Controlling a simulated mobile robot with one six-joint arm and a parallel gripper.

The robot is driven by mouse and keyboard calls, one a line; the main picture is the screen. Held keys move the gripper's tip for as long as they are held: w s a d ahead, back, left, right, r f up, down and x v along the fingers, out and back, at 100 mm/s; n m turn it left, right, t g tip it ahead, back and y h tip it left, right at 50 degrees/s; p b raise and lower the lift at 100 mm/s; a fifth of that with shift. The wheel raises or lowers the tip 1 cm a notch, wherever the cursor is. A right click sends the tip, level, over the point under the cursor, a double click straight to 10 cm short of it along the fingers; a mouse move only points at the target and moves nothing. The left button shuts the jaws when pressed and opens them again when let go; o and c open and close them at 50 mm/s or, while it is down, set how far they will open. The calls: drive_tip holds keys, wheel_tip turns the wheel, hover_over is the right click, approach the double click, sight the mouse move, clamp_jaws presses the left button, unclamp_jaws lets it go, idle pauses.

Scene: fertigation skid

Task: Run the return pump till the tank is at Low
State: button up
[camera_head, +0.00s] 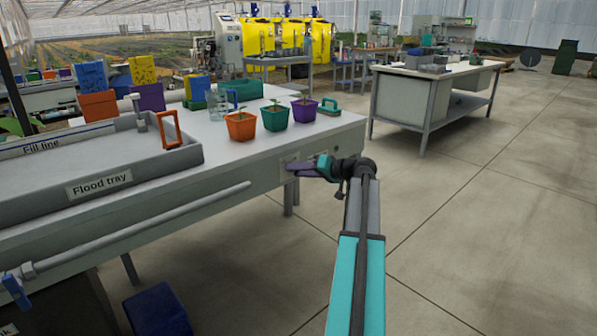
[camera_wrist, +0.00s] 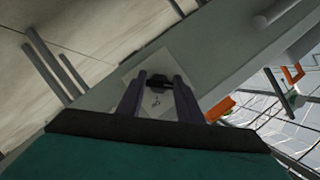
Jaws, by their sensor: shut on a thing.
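My gripper (camera_head: 297,170) is at the front edge of the white bench, against a pale plate (camera_head: 289,160) on its side face. In the wrist view, my two fingers (camera_wrist: 158,86) close around a dark knob (camera_wrist: 157,80) on that plate (camera_wrist: 138,72). Small marks on the plate below the knob are too small to read. A dark tank (camera_head: 60,305) is under the bench at the lower left, with only the end of its label in view. Its level cannot be seen. The pump is not clearly visible.
A grey flood tray (camera_head: 185,157) with a fill line label lies on the bench. Several potted seedlings, including an orange pot (camera_head: 240,127), stand near the bench's right end. A blue-handled valve (camera_head: 16,290) is on the pipe at left. The floor at right is clear.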

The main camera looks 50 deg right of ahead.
drive_tip(key=o, duration=1.1)
drive_tip(key=shift+s, duration=0.1)
drive_tip(key=p+v, duration=0.3)
drive_tip(key=v, duration=1)
drive_tip(key=shift+s+d+p, duration=0.15)
drive_tip(key=shift+s+p, duration=0.2)
drive_tip(key=shift+w, duration=0.1)
